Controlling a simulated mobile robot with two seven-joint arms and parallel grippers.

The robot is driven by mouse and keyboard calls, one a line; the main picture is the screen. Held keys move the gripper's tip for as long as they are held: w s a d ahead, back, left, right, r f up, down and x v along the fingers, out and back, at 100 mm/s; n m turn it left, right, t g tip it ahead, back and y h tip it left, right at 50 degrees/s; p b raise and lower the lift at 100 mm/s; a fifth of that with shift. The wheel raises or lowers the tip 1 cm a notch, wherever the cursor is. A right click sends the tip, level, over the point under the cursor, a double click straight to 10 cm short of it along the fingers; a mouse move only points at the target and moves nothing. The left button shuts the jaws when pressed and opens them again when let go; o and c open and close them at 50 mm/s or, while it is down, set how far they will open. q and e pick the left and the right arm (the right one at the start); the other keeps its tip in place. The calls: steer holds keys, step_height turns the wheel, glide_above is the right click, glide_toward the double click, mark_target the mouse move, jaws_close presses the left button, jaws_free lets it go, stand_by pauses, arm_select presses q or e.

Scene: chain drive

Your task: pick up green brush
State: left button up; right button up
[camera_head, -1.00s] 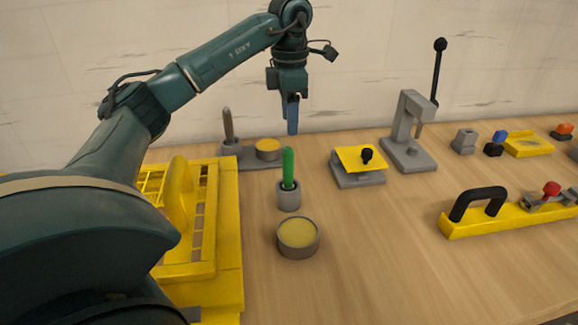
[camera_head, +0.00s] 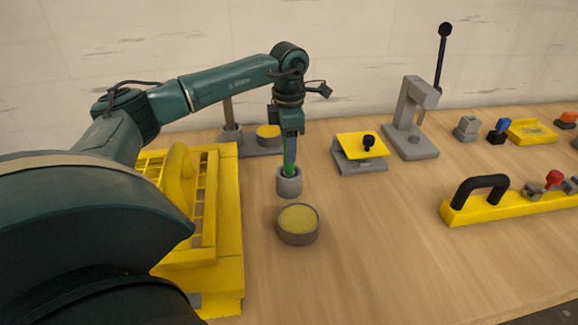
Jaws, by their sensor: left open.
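The green brush (camera_head: 289,168) stands upright in a small grey cup-shaped holder (camera_head: 289,184) on the wooden table. Only its lower part shows; the top is hidden behind my left gripper. My left gripper (camera_head: 290,140) points straight down over the brush, with its fingers at the height of the handle. It is open, and the fingers overlap the brush in the picture. I cannot tell whether they touch it. My right gripper is not in view.
A round grey tin with yellow contents (camera_head: 298,224) stands just in front of the holder. A yellow frame (camera_head: 226,270) lies to the left. A yellow-topped block (camera_head: 360,146) and a grey lever press (camera_head: 412,125) stand to the right. Bare table lies right of the tin.

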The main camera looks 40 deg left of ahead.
arm_select(q)
steer(key=shift+f, duration=0.75)
steer(key=shift+c, duration=0.4)
steer(key=c, duration=1)
